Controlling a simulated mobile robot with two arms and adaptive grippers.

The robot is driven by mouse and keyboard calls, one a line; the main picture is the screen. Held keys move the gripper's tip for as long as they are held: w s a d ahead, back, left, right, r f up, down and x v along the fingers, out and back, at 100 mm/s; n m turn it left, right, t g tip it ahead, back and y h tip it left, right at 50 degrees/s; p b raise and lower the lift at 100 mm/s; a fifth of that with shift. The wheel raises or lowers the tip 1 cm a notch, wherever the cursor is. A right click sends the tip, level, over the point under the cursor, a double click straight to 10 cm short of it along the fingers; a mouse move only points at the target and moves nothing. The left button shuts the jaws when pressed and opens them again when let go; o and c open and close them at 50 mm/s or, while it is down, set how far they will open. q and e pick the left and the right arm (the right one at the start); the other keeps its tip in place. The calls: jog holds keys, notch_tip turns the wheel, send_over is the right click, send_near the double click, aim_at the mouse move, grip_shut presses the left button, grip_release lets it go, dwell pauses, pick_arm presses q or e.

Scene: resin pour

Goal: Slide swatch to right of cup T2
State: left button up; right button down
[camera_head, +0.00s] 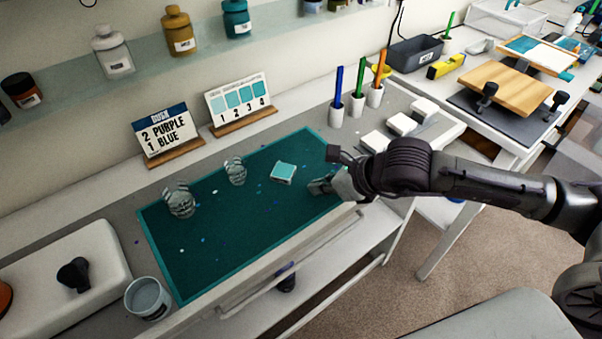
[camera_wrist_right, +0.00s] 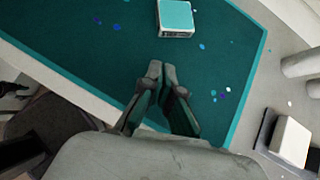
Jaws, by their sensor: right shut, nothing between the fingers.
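The swatch (camera_head: 283,172) is a small white-edged square with a turquoise top, lying on the dark green mat (camera_head: 225,240). It also shows in the right wrist view (camera_wrist_right: 176,17), ahead of the fingertips. A small clear cup (camera_head: 236,171) stands left of the swatch, and a larger clear cup (camera_head: 180,200) stands further left. I cannot read a T2 label on either. My right gripper (camera_head: 318,187) is shut and empty, low over the mat to the right of the swatch and apart from it. In the right wrist view its fingertips (camera_wrist_right: 163,72) are together. My left gripper is not in view.
Pen holders (camera_head: 357,103) with coloured pens stand behind the mat's right end, near white blocks (camera_head: 402,124). Two cards (camera_head: 165,134) stand along the back. A grey bucket (camera_head: 147,298) is at front left. Mat space between the swatch and gripper is clear apart from specks.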

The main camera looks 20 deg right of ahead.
aim_at(285, 173)
jog(key=w+a, duration=0.1)
jog(key=w+a+p, duration=0.1)
jog(key=w, duration=0.1)
jog(key=shift+a+f, duration=0.1)
jog(key=shift+f, duration=0.1)
jog(key=shift+w+a+f+p, duration=0.15)
jog(key=shift+w+a+p, duration=0.15)
jog(key=shift+w, duration=0.05)
jog(key=shift+w+a+f+b, duration=0.15)
jog(key=shift+b, duration=0.25)
jog(key=w+a+b, duration=0.2)
jog(key=b, duration=0.1)
jog(key=shift+w+f, duration=0.15)
jog(key=shift+w, duration=0.2)
jog(key=shift+w+a+r+b, duration=0.2)
jog(key=shift+w+a+b, duration=0.2)
jog(key=shift+b, duration=0.1)
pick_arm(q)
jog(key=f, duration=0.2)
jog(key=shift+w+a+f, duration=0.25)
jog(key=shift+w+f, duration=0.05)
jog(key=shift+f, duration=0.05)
pick_arm(e)
jog(key=shift+d+r, duration=0.1)
